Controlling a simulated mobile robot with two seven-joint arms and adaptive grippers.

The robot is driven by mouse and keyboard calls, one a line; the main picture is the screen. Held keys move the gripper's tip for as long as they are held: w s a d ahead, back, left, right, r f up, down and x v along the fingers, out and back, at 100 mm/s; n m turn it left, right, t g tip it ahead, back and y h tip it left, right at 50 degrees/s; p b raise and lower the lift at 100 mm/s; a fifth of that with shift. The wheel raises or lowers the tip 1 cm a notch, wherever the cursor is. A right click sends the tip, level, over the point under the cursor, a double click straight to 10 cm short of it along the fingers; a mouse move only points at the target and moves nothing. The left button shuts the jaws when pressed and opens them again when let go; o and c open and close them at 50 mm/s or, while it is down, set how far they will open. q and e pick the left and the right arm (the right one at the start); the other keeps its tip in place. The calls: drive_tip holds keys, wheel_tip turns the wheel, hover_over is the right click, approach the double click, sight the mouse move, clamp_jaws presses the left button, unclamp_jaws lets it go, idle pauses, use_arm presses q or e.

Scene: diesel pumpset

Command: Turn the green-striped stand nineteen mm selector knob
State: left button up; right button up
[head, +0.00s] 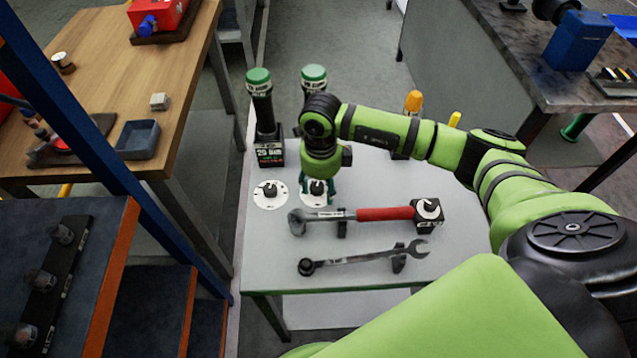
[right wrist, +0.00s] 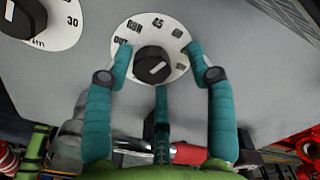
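Two black upright stands with green caps, a left one (head: 262,108) and a right one (head: 314,78), stand at the back of the grey table. I cannot tell which is the green-striped one. In front are two round white dials with black knobs, the left dial (head: 270,194) and the right dial (head: 318,190). My right gripper (head: 318,194) is down over the right dial. In the right wrist view its teal fingers (right wrist: 158,62) are open on both sides of the black knob (right wrist: 154,66), with gaps between fingers and knob. My left gripper is out of view.
A red-handled tool (head: 385,213) and an open-ended wrench (head: 365,258) lie on supports in front of the dials. A black block with a white dial (head: 429,210) is at the right. The left dial (right wrist: 38,18) is close beside my gripper.

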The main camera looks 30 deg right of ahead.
sight(320, 187)
drive_tip(key=shift+a, duration=0.1)
drive_tip(key=shift+w+a+r, duration=0.1)
drive_tip(key=shift+r, duration=0.5)
wheel_tip(320, 187, up, 11)
drive_tip(key=shift+f, duration=0.1)
